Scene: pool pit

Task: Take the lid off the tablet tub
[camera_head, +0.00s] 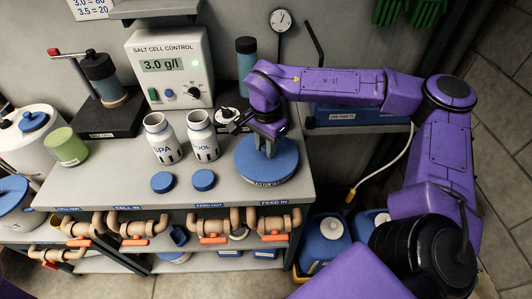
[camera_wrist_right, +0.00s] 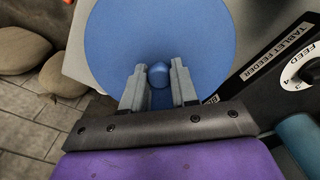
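The tablet tub, with its round blue lid (camera_head: 262,167), sits at the right end of the grey counter. The lid also fills the upper middle of the right wrist view (camera_wrist_right: 105,45). My right gripper (camera_head: 264,148) points down over it, fingertips at the lid's top. In the right wrist view its two grey fingers (camera_wrist_right: 159,84) stand on either side of the small blue knob (camera_wrist_right: 158,73), with no clear gap. The lid looks level on the tub; the tub's body is mostly hidden beneath it. My left gripper is not in view.
Two open white bottles (camera_head: 203,138) and two small blue caps (camera_head: 204,180) stand left of the tub. A salt cell control box (camera_head: 170,65) is behind them. A black tablet feeder panel (camera_wrist_right: 270,70) is close by. Pipes (camera_head: 214,222) run below the counter's front edge.

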